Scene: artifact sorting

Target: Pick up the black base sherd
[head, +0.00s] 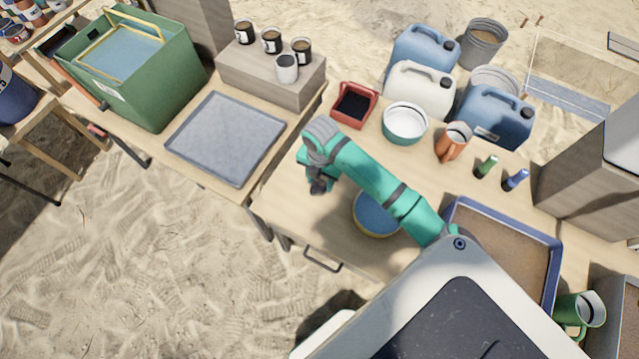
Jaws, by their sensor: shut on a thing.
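My gripper (318,187) is at the end of the teal arm, pointing down over the left part of the wooden table (285,205). It is shut on a small dark piece, which I take to be the black base sherd. The sherd is mostly hidden by the dark fingers, and its outline cannot be told from them. I cannot tell whether it touches the table. No other black sherd shows loose on the table.
A yellow-rimmed blue sieve (377,215) is partly under my arm. A blue-rimmed sand tray (552,240) is at right, a grey tray (225,138) at left.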

